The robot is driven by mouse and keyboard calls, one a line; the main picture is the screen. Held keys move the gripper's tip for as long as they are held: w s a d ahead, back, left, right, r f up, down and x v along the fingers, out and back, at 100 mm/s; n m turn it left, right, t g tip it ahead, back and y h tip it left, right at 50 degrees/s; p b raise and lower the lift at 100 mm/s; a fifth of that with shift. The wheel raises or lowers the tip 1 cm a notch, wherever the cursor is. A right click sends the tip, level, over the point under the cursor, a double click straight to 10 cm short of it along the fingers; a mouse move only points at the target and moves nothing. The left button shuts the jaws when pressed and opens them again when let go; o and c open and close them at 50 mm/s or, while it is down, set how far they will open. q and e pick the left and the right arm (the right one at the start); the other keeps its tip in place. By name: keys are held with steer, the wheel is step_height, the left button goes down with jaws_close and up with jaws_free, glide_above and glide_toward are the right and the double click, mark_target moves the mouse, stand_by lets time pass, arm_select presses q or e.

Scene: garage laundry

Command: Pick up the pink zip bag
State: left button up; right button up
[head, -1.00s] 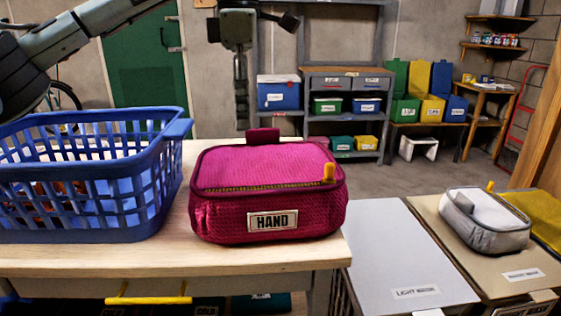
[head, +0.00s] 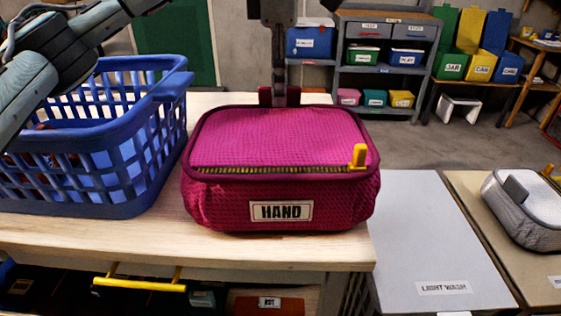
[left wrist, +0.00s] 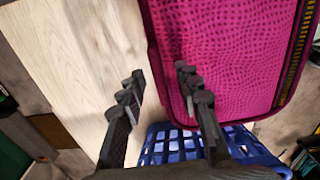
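The pink zip bag (head: 282,140) lies on the wooden table, with a "HAND" label (head: 281,211) in front and a yellow zip pull (head: 358,157) at its right. A dark red tab (head: 265,97) stands at its back edge. My left gripper (head: 279,94) points down at that back edge, its fingers overlapping the tab in the head view. In the left wrist view the gripper (left wrist: 160,86) is open, one finger over the table and the other over the bag (left wrist: 225,50). My right gripper is out of view.
A blue basket (head: 75,200) stands close left of the bag on the table (head: 190,250). To the right are a grey "LIGHT WASH" lid (head: 425,225) and a grey bag (head: 530,205). Shelves (head: 385,70) with bins stand behind.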

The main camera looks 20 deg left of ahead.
arm_select(q)
steer(key=shift+f, duration=0.35)
jaws_close()
